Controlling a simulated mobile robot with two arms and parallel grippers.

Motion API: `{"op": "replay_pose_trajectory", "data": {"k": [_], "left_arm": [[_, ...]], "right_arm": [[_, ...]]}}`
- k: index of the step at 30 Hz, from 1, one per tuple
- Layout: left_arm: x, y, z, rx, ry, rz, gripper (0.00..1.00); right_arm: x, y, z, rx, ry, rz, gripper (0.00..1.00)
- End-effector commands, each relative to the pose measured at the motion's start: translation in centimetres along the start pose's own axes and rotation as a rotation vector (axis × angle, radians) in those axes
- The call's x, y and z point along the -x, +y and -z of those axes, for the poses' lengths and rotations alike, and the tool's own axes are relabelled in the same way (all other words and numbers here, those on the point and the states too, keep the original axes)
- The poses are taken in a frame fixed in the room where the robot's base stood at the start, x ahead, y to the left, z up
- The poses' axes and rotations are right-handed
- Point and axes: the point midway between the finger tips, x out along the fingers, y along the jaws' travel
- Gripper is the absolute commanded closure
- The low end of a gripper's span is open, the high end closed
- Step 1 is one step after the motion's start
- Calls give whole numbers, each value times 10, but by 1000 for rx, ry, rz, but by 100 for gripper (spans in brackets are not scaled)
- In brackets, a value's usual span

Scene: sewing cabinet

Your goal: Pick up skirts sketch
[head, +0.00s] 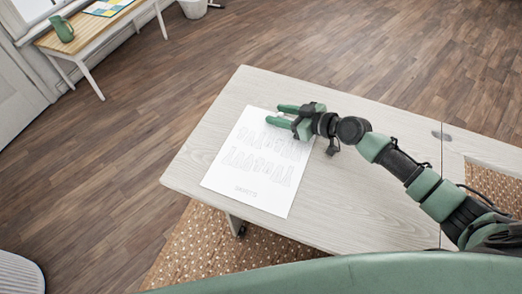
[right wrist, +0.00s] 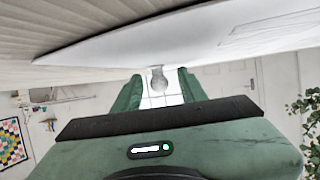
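The skirts sketch (head: 228,180) is a white sheet with grey line drawings of skirts and a printed title, lying flat on the pale wooden table. My right gripper (head: 280,114) reaches in from the right over the far edge of the sheet. In the right wrist view the sheet (right wrist: 180,42) runs close along the top of the picture, beside the open fingers (right wrist: 160,84). Part of the drawing is hidden under the gripper. My left gripper is not in view.
The pale table (head: 340,215) has bare surface left and right of the sheet. A patterned rug (head: 185,245) lies below it. A side table (head: 95,32) with a green pitcher (head: 62,29) stands far left. A white bin (head: 193,8) stands at the back. Wooden floor is clear between.

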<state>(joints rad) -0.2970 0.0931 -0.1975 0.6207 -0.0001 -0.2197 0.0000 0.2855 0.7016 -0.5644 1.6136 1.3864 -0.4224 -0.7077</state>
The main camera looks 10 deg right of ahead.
Motion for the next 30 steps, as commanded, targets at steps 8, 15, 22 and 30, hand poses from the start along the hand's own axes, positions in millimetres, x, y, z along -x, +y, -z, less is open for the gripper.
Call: {"op": "replay_pose_trajectory", "data": {"k": [8, 15, 22, 30], "left_arm": [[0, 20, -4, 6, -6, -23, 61], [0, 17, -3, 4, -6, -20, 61], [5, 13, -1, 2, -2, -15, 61], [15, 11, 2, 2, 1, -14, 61]], "right_arm": [[0, 0, 0, 0, 0, 1, 100], [0, 0, 1, 0, 0, 1, 100], [6, 0, 16, 2, 1, 1, 100], [30, 0, 73, 6, 5, 1, 100]]}}
